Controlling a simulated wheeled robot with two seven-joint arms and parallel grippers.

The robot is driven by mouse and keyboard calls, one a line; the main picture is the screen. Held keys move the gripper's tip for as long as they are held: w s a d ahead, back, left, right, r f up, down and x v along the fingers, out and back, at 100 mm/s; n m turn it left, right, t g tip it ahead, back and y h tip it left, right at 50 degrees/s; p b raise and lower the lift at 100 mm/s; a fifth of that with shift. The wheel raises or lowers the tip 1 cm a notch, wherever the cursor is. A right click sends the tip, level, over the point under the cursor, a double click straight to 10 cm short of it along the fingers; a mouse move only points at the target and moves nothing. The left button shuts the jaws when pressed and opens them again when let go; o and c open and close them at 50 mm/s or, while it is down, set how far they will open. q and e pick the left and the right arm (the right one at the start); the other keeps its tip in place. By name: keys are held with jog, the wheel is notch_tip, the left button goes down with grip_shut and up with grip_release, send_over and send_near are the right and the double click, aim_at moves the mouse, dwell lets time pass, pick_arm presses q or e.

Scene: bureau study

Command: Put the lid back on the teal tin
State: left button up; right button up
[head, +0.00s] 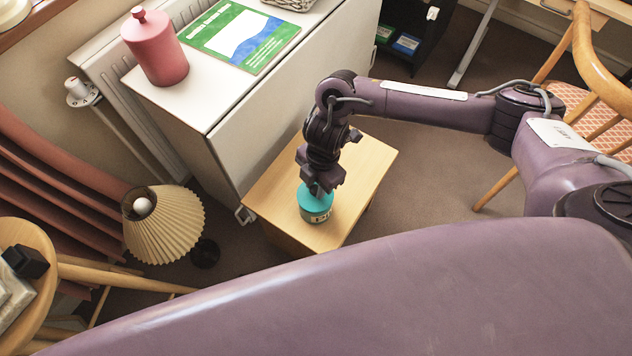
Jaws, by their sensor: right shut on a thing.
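The teal tin (318,216) stands upright on a small wooden table and has a pale label band with dark marks. Its teal lid (307,199) shows at the top of the tin, directly under my right gripper (317,189). The right gripper points down and is shut on the lid, with its fingers hiding the lid's middle. The lid lines up with the tin, but I cannot tell whether it rests fully on the rim. My left gripper is not in view.
The small wooden table (372,163) has bare room around the tin. A white cabinet (262,118) stands close behind it, with a pink canister (155,48) on top. A pleated lamp (165,226) is at left, a wooden chair (600,70) at right.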

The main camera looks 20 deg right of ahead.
dwell(0.6)
dwell(0.3)
jog(key=o, duration=1.5)
jog(key=shift+o, duration=0.2)
